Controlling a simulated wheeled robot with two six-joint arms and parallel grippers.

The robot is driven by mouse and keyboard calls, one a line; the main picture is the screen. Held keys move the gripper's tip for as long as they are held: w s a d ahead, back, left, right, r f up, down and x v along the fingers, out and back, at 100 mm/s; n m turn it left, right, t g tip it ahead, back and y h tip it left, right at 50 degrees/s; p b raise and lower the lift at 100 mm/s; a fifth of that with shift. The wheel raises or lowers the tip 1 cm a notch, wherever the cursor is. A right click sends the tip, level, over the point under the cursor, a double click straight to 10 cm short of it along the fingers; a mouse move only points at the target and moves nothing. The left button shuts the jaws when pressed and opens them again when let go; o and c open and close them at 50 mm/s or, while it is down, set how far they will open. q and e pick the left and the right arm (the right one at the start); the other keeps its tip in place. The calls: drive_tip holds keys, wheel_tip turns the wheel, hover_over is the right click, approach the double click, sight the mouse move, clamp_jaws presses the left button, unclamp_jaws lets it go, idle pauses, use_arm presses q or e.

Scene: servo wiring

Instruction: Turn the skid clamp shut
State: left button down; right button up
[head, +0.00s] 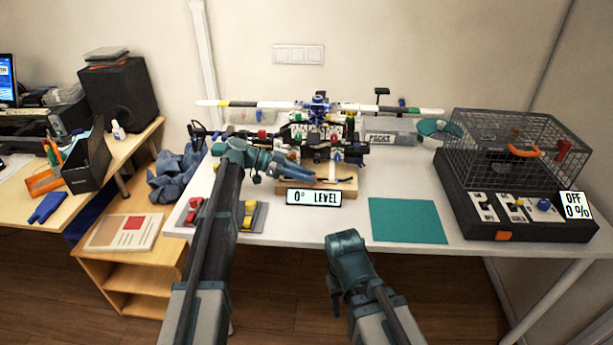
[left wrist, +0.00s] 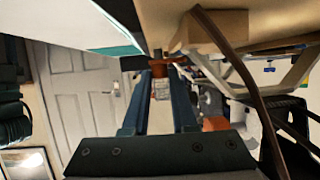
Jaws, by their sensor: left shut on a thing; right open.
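A model helicopter (head: 318,128) stands on a wooden block (head: 345,188) at the back middle of the table. My left gripper (head: 312,179) reaches in from the left, low by the skids and just above the front of the block. In the left wrist view its two fingers (left wrist: 162,78) are shut on a small orange-brown part that looks like the skid clamp (left wrist: 164,65). Its turn angle is too small to read. My right gripper (head: 336,300) is low in front of the table edge, away from the helicopter; its fingers are hard to make out.
A sign reading "0° LEVEL" (head: 313,197) stands before the block. A teal mat (head: 407,220) lies to the right, clear. A wire cage (head: 520,143) on a dark control box (head: 500,225) fills the right end.

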use_arm(q)
drive_tip(key=shift+f, duration=0.1)
idle(0.4)
drive_tip(key=c, duration=0.7)
unclamp_jaws()
drive_tip(key=shift+s+n+t, duration=0.5)
drive_tip(key=shift+n+t, duration=0.2)
drive_tip(key=shift+t, duration=0.1)
drive_tip(key=n+t, duration=0.1)
drive_tip(key=n+t+y, duration=0.1)
drive_tip(key=t, duration=0.1)
drive_tip(key=n+t+y, duration=0.1)
drive_tip(key=n, duration=0.1)
drive_tip(key=shift+s+d, duration=0.25)
drive_tip(key=shift+s, duration=0.1)
drive_tip(key=n+t+y, duration=0.2)
drive_tip(key=n, duration=0.1)
drive_tip(key=n+t+y, duration=0.1)
drive_tip(key=t+y, duration=0.1)
drive_tip(key=shift+s+d+n, duration=0.2)
drive_tip(key=shift+d+n, duration=0.1)
drive_tip(key=shift+d, duration=0.05)
drive_tip(key=shift+d+n+t+y, duration=0.15)
drive_tip(key=shift+n+t+y, duration=0.45)
drive_tip(key=shift+n+y, duration=0.45)
drive_tip(key=shift+d+n+t+y, duration=0.15)
drive_tip(key=shift+n+t+y, duration=0.45)
drive_tip(key=shift+n+y, duration=0.45)
drive_tip(key=shift+y, duration=0.4)
